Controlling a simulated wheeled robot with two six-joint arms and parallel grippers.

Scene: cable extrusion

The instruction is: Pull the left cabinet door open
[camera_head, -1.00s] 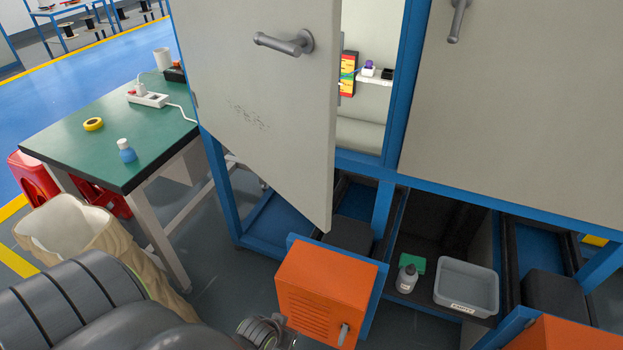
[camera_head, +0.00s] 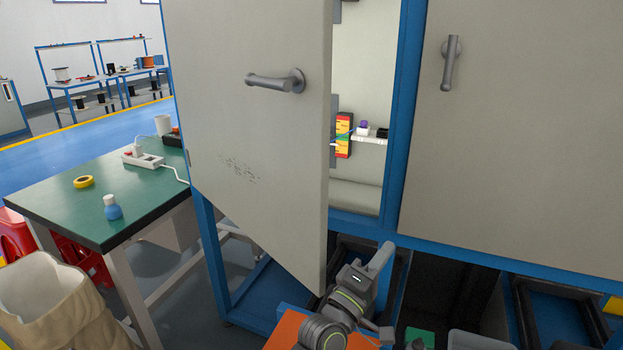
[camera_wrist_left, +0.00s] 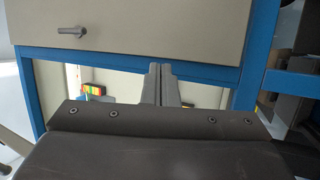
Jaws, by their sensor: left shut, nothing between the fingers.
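The left cabinet door (camera_head: 245,130), light grey with a scuffed patch, stands ajar in the head view. Its handle (camera_head: 276,82) lies level. A gap to its right shows the cabinet inside. My left gripper (camera_head: 382,256) is shut and empty, beside the door's lower free corner and in front of the gap's bottom rail. In the left wrist view its fingers (camera_wrist_left: 161,84) are together in front of the opening, with the right door (camera_wrist_left: 150,30) and its handle (camera_wrist_left: 72,31) above them. I cannot tell whether the gripper touches the left door. My right gripper is not seen.
The right door (camera_head: 520,130) is shut, its handle (camera_head: 451,64) upright. A green-topped table (camera_head: 60,205) with a power strip (camera_head: 142,158), tape and bottle stands left. An orange box (camera_head: 287,330) sits below the door. Blue cabinet posts (camera_head: 402,120) border the gap.

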